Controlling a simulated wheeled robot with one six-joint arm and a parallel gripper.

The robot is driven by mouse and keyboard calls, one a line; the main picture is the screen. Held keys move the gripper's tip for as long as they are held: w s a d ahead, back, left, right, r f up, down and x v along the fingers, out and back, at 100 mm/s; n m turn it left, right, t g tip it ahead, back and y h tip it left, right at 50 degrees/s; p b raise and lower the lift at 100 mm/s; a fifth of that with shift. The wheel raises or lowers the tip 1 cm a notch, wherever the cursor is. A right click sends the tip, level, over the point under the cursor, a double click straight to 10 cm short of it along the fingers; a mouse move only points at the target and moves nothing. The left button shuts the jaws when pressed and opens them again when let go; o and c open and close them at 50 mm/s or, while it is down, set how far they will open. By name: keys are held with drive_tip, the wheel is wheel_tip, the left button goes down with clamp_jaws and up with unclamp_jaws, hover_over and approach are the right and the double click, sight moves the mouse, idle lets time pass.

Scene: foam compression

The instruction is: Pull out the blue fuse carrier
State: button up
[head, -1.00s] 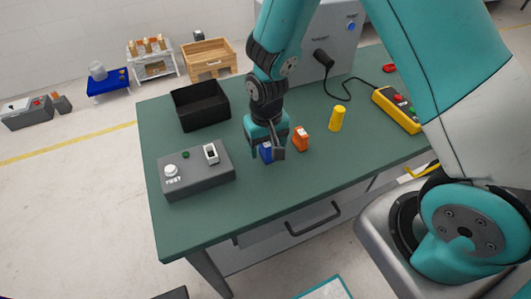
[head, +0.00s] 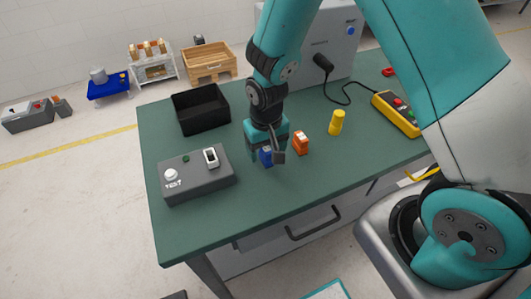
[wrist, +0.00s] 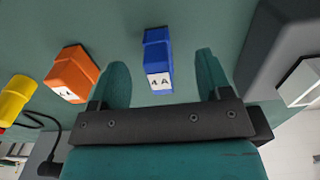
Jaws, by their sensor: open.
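The blue fuse carrier (wrist: 158,52) stands on the green bench top, with a white label reading "4 A" facing the wrist camera. In the head view the blue carrier (head: 266,158) is partly hidden by my gripper (head: 268,153). In the wrist view my gripper (wrist: 160,82) is open, one finger to each side of the blue carrier, with a gap on both sides. Neither finger visibly touches it.
An orange carrier (head: 300,143) stands close to the right of my gripper in the head view, with a yellow cylinder (head: 337,122) beyond it. A grey test box (head: 198,178) stands to the left, a black bin (head: 200,106) behind. The front of the green bench (head: 262,205) is clear.

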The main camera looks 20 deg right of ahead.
sight(266, 148)
drive_tip(key=shift+c, duration=0.4)
clamp_jaws()
drive_tip(key=shift+r, duration=0.15)
drive_tip(key=shift+r+p, duration=2.5)
drive_tip(key=shift+r, duration=0.35)
